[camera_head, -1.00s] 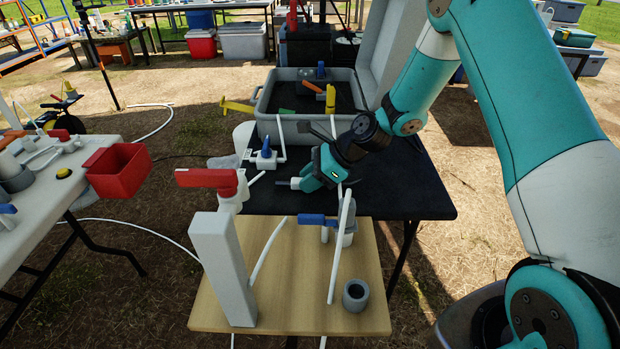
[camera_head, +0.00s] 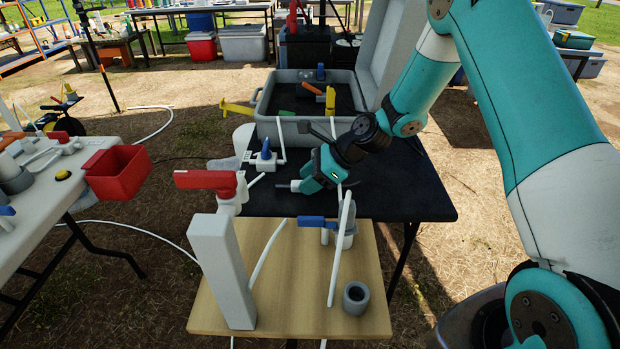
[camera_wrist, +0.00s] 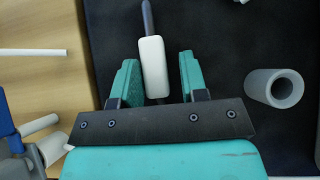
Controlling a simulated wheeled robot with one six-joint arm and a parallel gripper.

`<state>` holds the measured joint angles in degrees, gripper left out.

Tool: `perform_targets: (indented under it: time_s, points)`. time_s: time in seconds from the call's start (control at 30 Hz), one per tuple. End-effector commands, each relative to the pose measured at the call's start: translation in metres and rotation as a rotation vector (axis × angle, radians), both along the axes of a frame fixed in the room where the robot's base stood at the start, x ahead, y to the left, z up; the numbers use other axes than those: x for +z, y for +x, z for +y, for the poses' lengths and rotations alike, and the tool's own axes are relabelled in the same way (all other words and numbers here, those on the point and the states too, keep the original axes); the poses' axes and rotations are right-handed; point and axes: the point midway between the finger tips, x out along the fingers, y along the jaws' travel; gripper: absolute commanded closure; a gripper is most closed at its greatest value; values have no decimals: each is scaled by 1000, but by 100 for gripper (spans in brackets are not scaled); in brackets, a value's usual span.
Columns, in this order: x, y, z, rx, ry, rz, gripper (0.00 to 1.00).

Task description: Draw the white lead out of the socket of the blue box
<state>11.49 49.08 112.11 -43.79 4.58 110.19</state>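My gripper (camera_wrist: 158,60) is open over the black table top (camera_wrist: 225,35); in the head view it (camera_head: 304,185) hangs low over the same table. Between its fingers is a white rounded block (camera_wrist: 154,66) with a thin grey rod (camera_wrist: 148,18) pointing away. The block is close to the left finger, with a gap at the right one. I cannot tell whether this block belongs to the white lead. A blue-topped white fitting (camera_head: 265,158) stands left of the gripper. I cannot make out a blue box with a lead in its socket.
A grey open case (camera_head: 290,128) stands behind the gripper. A grey tube piece (camera_wrist: 273,88) lies right of the fingers.

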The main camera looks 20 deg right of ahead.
Motion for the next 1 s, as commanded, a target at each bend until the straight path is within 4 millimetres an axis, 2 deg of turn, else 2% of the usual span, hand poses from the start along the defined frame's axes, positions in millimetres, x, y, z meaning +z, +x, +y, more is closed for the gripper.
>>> perform_targets:
  time_s: [0.03, 0.13, 0.6, 0.8, 1.0]
  points:
    - [-13, -13, 0, 13, -8, 43, 45]
    - [0, -17, -13, 8, -9, 39, 45]
    - [94, -42, -89, -6, -2, 2, 45]
    - [117, -50, -108, -4, 0, -4, 45]
    - [124, -52, -114, -1, 1, -5, 45]
